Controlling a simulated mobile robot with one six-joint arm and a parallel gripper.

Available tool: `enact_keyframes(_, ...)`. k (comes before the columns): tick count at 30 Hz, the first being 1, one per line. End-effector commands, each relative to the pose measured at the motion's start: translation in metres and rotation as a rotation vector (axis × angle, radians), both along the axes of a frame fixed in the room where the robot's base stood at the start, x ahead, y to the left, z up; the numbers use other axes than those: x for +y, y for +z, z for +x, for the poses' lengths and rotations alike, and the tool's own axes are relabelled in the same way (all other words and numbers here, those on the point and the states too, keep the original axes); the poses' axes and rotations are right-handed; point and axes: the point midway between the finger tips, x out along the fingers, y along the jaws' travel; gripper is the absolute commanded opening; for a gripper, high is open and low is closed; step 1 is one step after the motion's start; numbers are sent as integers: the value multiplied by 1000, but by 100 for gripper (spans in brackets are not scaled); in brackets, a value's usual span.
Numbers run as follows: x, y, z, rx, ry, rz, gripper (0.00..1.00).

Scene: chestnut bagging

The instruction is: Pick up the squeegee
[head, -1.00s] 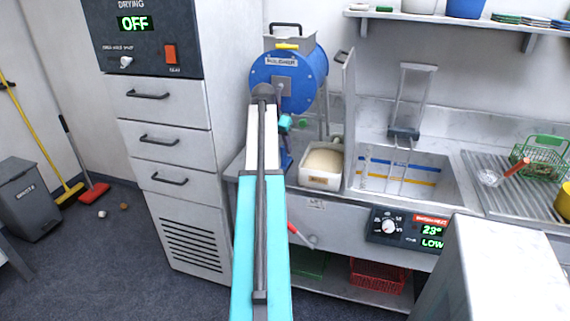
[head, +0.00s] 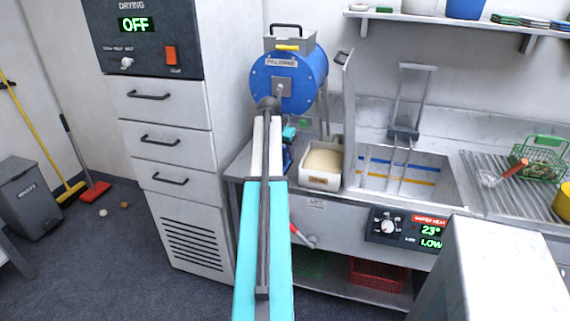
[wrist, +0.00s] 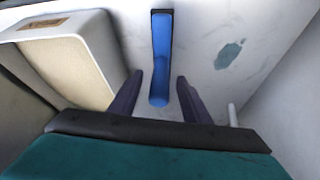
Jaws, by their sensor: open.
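In the wrist view, a slim blue handle with a dark end, which looks like the squeegee (wrist: 161,50), stands out against a pale surface. My gripper (wrist: 158,82) is open, with one dark finger on each side of the handle's near end. The handle lies between the fingertips, and I cannot tell whether either finger touches it. In the head view, my teal gripper (head: 289,134) is beyond the end of my arm, beside the white tub, with a small blue patch below it. My arm hides much of this spot.
A white tub (head: 320,181) of tan material stands close to the right; its rim also shows in the wrist view (wrist: 97,40). The blue polisher drum (head: 283,85) is just above. An upright panel (head: 348,115) and the sink (head: 440,180) are to the right, the drawer cabinet (head: 165,115) left.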

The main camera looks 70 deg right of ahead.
Motion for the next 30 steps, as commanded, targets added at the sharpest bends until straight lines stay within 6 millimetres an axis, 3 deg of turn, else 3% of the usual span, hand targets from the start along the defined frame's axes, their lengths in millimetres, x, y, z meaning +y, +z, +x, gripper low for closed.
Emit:
enact_keyframes(7, 0, 0, 0, 0, 0, 0, 43)
enact_keyframes(15, 0, 0, 0, 0, 0, 0, 0)
enact_keyframes(30, 0, 5, 1, 0, 1, 0, 0)
